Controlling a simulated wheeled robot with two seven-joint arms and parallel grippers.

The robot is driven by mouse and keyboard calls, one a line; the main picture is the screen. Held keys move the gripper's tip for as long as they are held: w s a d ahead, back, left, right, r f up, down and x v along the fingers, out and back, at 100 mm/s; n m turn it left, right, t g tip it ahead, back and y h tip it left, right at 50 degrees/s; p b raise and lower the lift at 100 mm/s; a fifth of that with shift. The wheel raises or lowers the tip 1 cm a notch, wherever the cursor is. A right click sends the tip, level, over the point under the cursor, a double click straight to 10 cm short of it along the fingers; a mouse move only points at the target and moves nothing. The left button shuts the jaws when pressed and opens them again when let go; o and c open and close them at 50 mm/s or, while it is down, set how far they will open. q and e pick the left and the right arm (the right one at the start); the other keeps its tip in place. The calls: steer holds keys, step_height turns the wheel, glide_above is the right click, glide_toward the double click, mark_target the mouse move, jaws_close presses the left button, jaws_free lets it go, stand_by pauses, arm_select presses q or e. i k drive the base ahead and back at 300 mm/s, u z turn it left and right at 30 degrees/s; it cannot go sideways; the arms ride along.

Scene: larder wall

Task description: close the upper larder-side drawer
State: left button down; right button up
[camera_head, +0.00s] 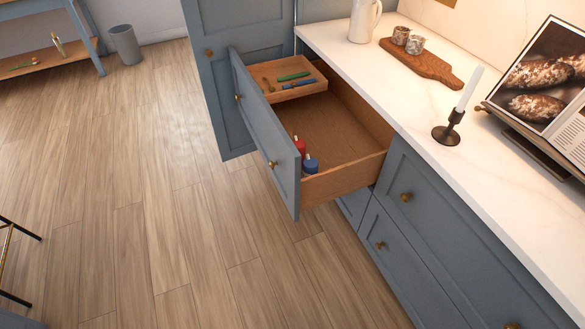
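A blue-grey drawer (270,132) with a wooden inside stands pulled out below the white counter in the camera_head view. Its front panel carries two brass knobs, a far one (238,97) and a near one (272,164). Inside, a small wooden tray (318,84) at the far end holds a green and a blue item. A red bottle (300,146) and a blue bottle (311,165) stand near the drawer's front. Neither of my grippers shows in this view.
The white counter (410,110) bears a jug (364,20), a wooden board (424,64) with two cups, a candle holder (447,130) and an open book (548,85). A tall larder door (228,60) stands behind the drawer. The wooden floor (150,190) in front is largely clear.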

mark_target(350, 141)
steer(key=z, duration=0.4)
steer(key=i, duration=1.3)
steer(key=u, duration=0.5)
